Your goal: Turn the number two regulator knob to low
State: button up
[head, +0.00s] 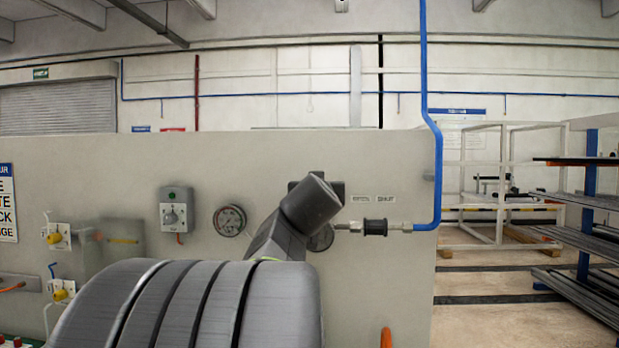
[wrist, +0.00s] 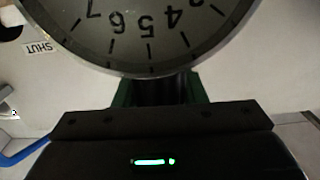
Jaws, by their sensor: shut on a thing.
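In the wrist view a large round dial face (wrist: 150,35) fills the top, its numbers 4 to 7 upside down. My gripper (wrist: 156,88) reaches in beneath its rim, with green-edged fingers shut on a dark part that I take to be the regulator knob. The dial's rim hides most of the grip. In the head view my arm covers the gripper and the knob. A grey round part (head: 322,239) shows just right of my arm on the panel. I cannot read the knob's setting or its number.
The grey panel (head: 400,165) carries a gauge (head: 229,220), a switch box (head: 173,210) and yellow-knobbed fittings (head: 54,238) on the left. A dark inline fitting (head: 375,227) joins a blue pipe (head: 437,170) on the right. A SHUT label (wrist: 39,48) shows in the wrist view.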

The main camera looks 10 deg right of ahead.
jog(key=shift+a+r+n+y+p, duration=0.15)
jog(key=shift+n+y+p, duration=0.75)
jog(key=shift+p, duration=2.95)
jog(key=shift+f+t+y+p, duration=0.3)
jog(key=shift+y+p, duration=0.3)
jog(key=shift+p, duration=1.35)
jog(key=o, duration=1)
jog(key=shift+r, duration=0.1)
jog(key=s, duration=0.4)
jog(key=s+p, duration=0.1)
jog(key=s, duration=0.4)
jog(key=s+a+p, duration=0.1)
jog(key=s, duration=0.3)
jog(key=shift+s+a, duration=0.1)
jog(key=shift+s, duration=0.3)
